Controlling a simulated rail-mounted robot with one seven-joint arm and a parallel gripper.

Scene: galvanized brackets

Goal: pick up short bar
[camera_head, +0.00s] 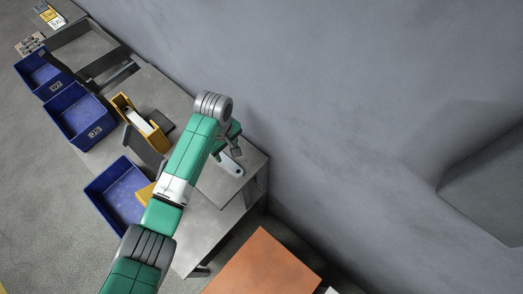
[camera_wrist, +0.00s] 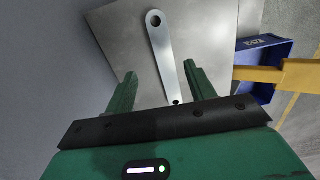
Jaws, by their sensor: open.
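The short bar (camera_wrist: 170,55) is a flat silver metal strip with rounded ends and a dark hole near its far end. In the wrist view it lies on the grey metal table, running between and beyond my two fingers. It also shows in the head view (camera_head: 231,166) beside my arm's end, partly covered. My gripper (camera_wrist: 161,82) is green with two fingers apart, one on each side of the bar. I see clear gaps between the fingers and the bar. The bar's near end meets the edge of the gripper's dark body in the picture; the height between them cannot be told.
Blue bins (camera_head: 78,115) stand along the table's left side, another (camera_head: 117,194) nearer my arm. A yellow holder (camera_head: 141,122) stands mid-table. A grey wall (camera_head: 350,80) runs close behind the table's right side. An orange-brown surface (camera_head: 262,268) lies in front.

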